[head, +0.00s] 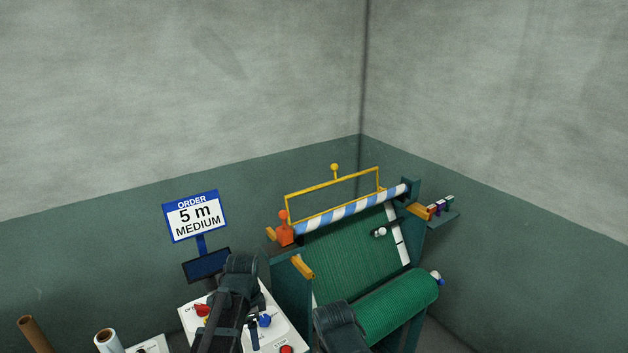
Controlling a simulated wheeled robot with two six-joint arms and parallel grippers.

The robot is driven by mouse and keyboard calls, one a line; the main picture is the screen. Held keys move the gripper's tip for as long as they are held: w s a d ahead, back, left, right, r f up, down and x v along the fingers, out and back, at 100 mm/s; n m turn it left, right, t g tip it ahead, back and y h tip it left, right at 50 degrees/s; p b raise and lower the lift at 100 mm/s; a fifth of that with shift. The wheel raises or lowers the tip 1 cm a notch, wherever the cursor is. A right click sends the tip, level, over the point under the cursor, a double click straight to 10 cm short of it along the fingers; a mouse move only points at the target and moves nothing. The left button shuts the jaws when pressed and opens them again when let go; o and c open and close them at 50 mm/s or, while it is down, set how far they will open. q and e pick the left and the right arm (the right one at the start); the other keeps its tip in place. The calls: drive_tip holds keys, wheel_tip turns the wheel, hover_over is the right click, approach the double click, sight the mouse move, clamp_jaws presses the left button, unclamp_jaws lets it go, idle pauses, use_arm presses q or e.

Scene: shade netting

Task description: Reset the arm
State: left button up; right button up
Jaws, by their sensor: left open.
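My left arm rises from the bottom of the head view, in front of a white control panel (290,334). My left gripper (236,318) is dark and open, with nothing seen between its fingers; the arm partly hides it. A dark link of my right arm shows at the bottom centre, in front of the machine; its gripper is not in view. The netting machine (290,283) has a green net sheet (345,247), a green roll (400,303), a blue-and-white striped bar (352,209) and a yellow frame (332,184).
A sign (195,216) reads "ORDER 5 m MEDIUM", above a dark screen (205,265). The panel has red and blue knobs, partly hidden by my arm. A brown tube (33,335) and a white roll (108,341) stand at the lower left. A side shelf (441,218) holds small coloured items. Walls stand behind.

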use_arm(q)
drive_tip(key=s+d+f+n+b, duration=0.5)
drive_tip(key=s+f+b, duration=0.1)
drive_tip(key=f+b, duration=0.3)
drive_tip(key=s+d+f+n+y+b, duration=0.1)
drive_tip(key=s+d+f+n+b, duration=0.4)
drive_tip(key=s+f+b, duration=0.2)
wheel_tip(320, 180, down, 2)
drive_tip(key=shift+s+f+b, duration=0.2)
drive_tip(key=shift+s+b, duration=0.1)
drive_tip(key=shift+b, duration=0.6)
idle(0.7)
